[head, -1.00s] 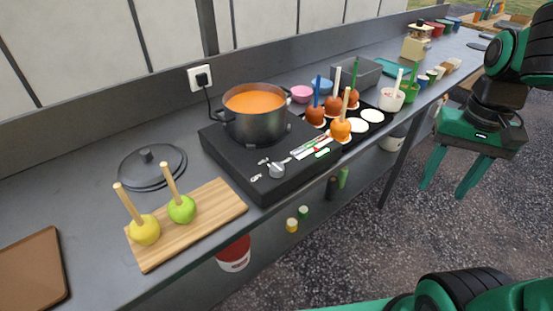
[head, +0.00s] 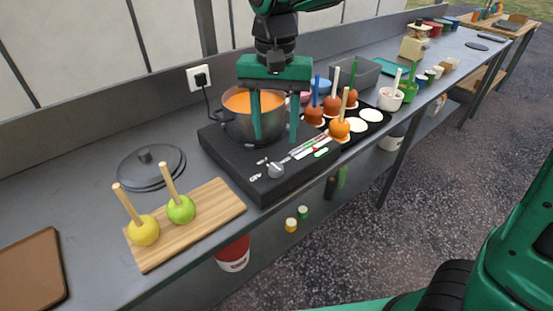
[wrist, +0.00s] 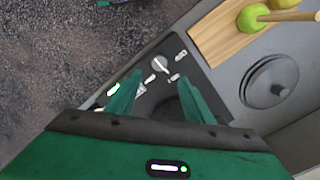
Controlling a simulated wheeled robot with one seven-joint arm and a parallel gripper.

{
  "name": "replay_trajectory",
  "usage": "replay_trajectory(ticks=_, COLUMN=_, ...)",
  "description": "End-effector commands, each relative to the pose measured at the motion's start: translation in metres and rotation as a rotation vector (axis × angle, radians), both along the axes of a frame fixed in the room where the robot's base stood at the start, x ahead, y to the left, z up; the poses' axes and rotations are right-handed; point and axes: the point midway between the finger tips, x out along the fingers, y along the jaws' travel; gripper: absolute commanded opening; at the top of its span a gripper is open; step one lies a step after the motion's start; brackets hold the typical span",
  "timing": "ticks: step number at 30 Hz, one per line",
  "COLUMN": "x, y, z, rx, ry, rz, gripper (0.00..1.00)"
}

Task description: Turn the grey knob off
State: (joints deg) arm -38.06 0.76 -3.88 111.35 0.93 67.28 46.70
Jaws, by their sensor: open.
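The grey knob (head: 276,170) is on the front part of the black hob's (head: 235,158) top face, with white markings around it. It also shows in the wrist view (wrist: 160,64), beyond and between my fingertips. A dark pot (head: 238,128) of orange liquid stands on the hob. My gripper (head: 275,140) is open and empty, pointing down over the hob, in front of the pot in the head view. Its two green fingers (wrist: 160,80) are apart in the wrist view, and neither visibly touches the knob.
A wooden board (head: 215,205) with a yellow and a green apple on sticks lies left of the hob. A round dark lid (head: 150,165) lies behind it. Several caramel apples (head: 340,128) on sticks stand right of the hob. A power cable runs to the wall socket (head: 199,78).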

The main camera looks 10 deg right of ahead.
Motion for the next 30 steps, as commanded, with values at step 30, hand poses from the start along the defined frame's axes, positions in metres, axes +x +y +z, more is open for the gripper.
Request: replay_trajectory(ticks=30, x=0.000, y=-0.001, z=-0.095, rx=0.000, ry=0.000, rz=0.000, gripper=0.43)
